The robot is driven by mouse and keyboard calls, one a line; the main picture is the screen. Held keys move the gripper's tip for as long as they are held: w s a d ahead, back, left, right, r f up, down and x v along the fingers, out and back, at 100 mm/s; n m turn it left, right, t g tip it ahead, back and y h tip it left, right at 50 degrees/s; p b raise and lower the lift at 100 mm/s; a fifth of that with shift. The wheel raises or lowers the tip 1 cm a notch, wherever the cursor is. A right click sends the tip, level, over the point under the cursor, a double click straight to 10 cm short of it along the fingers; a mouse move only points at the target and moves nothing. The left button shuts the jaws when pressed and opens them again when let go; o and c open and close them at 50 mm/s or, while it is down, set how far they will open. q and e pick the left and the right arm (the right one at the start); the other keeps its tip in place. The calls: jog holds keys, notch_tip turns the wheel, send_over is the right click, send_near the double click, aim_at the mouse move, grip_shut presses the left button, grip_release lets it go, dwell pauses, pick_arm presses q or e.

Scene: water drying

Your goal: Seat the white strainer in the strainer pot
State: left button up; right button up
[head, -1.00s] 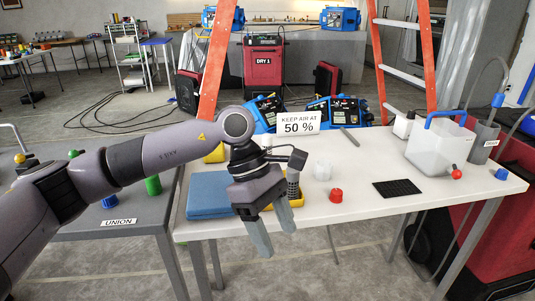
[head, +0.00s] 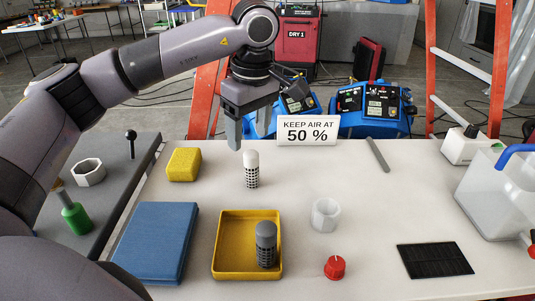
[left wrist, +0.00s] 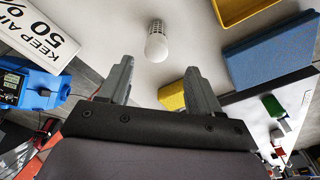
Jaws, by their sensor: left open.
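The white strainer (head: 251,168) stands upright on the white table, white on top with a dark mesh body. In the left wrist view the white strainer (left wrist: 157,42) lies ahead between my open fingers, apart from them. My left gripper (head: 250,143) is open and empty, pointing down above and behind the strainer; its fingers also show in the left wrist view (left wrist: 155,72). A small white hollow cup (head: 326,215) stands to the right; I cannot tell whether it is the strainer pot. My right gripper is not in view.
A yellow tray (head: 221,248) holds a grey strainer (head: 266,240). A blue block (head: 157,243), yellow sponge (head: 184,164), red knob (head: 335,267), black grid (head: 434,260) and clear tank (head: 490,195) are around it. A sign (head: 307,131) stands at the back edge.

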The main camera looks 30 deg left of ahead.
aim_at(251, 153)
pick_arm(q)
jog(key=shift+w+f, duration=0.15)
jog(key=shift+w, duration=0.1)
jog(key=shift+f, duration=0.4)
notch_tip(251, 153, down, 6)
jog(key=shift+a, duration=0.15)
jog(key=shift+c, duration=0.4)
jog(key=c, duration=1.1)
